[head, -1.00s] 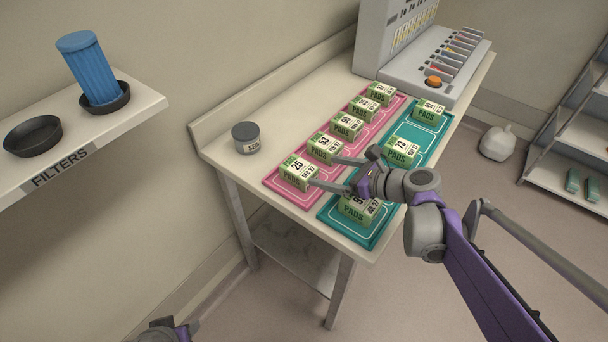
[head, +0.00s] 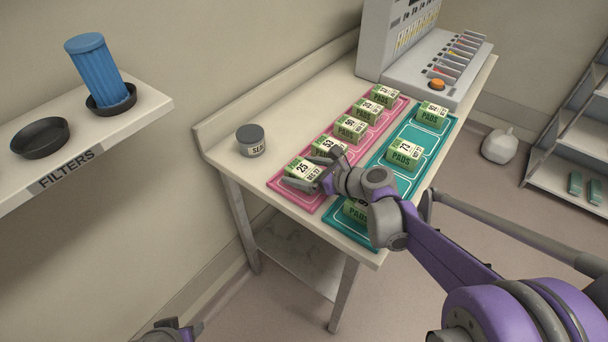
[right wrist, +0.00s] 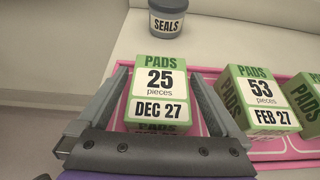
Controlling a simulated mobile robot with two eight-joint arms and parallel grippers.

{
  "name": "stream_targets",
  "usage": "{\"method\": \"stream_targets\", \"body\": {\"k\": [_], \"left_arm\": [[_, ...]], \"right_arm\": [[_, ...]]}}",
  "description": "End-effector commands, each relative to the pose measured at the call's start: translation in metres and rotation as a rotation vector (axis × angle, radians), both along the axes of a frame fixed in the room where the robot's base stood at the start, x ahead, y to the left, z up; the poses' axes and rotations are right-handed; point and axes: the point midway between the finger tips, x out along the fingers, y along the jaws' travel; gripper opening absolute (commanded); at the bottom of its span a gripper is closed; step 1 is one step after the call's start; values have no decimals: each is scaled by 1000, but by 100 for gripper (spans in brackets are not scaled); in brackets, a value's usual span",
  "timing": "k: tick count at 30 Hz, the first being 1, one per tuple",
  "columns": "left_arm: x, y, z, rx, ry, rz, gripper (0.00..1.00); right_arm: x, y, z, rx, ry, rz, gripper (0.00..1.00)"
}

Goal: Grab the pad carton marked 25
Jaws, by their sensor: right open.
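The pad carton marked 25 (head: 302,172) is a green and white box at the near end of the pink tray (head: 311,203). In the right wrist view the carton marked 25 (right wrist: 160,88) stands between the two fingers of my right gripper (right wrist: 160,98). The fingers lie along its left and right sides, with narrow gaps showing. In the head view my right gripper (head: 316,170) is at this carton and partly covers it.
The carton marked 53 (right wrist: 260,98) stands close to the right of the right finger. Several more cartons stand on the pink tray and the teal tray (head: 441,143). A seals jar (head: 251,140) stands on the table beside the pink tray.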

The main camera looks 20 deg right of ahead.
Motion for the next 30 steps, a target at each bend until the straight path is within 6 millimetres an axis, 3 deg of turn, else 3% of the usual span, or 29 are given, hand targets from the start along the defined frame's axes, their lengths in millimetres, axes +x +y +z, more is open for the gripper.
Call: {"method": "stream_targets", "body": {"k": [10, 26, 30], "left_arm": [[0, 0, 0, 0, 0, 0, 50], [0, 0, 0, 0, 0, 0, 50], [0, 0, 0, 0, 0, 0, 50]], "right_arm": [[8, 6, -4, -1, -1, 0, 100], [8, 6, -4, 0, 0, 0, 7], [8, 6, -4, 0, 0, 0, 6]]}}
